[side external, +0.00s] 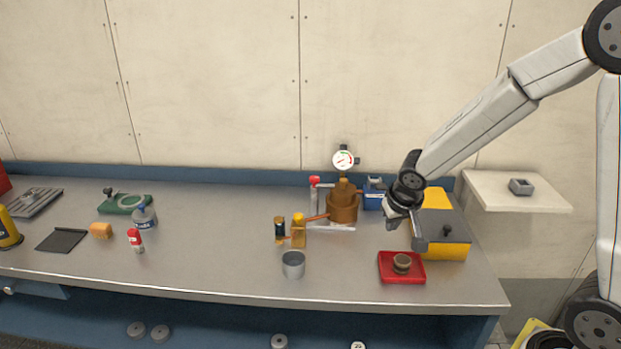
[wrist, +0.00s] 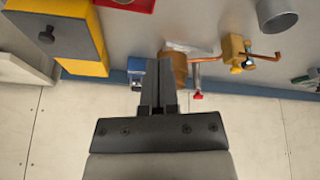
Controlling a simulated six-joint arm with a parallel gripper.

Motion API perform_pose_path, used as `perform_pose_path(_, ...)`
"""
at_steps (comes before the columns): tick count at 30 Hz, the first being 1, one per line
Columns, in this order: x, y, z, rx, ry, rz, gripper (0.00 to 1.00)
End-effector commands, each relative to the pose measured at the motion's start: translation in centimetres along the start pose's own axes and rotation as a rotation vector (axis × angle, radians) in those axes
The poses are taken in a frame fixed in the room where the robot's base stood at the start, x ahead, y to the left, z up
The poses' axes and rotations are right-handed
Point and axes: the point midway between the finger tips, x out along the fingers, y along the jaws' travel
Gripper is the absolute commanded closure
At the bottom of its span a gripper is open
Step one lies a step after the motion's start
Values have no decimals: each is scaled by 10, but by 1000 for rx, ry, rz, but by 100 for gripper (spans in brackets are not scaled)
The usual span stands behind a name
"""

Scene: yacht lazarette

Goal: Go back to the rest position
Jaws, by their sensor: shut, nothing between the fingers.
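My gripper (side external: 419,243) is shut and empty. In the side view it hangs above the right part of the bench, beside the yellow box with the grey lid (side external: 456,228) and a little above and behind the red tray (side external: 388,275). A small round brown piece (side external: 402,262) sits in the tray. In the wrist view the dark gripper (wrist: 157,75) points into the picture with nothing in it. The yellow box (wrist: 92,42) shows at the upper left there, and part of the red tray (wrist: 128,4) at the top edge.
A brass pump (side external: 343,205) with a gauge (side external: 343,160) and a blue block (side external: 374,194) stand left of my gripper. A grey cup (side external: 293,264) stands in front. A pale shelf (side external: 500,192) with a small grey box is on the right wall. Free room is above the bench.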

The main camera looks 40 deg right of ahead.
Motion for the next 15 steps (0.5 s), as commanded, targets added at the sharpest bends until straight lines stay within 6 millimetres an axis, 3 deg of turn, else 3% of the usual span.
perform_pose_path(9,-22,-22,70,-227,-93,-108,100)
perform_pose_path(15,-32,-29,103,-339,-125,-169,100)
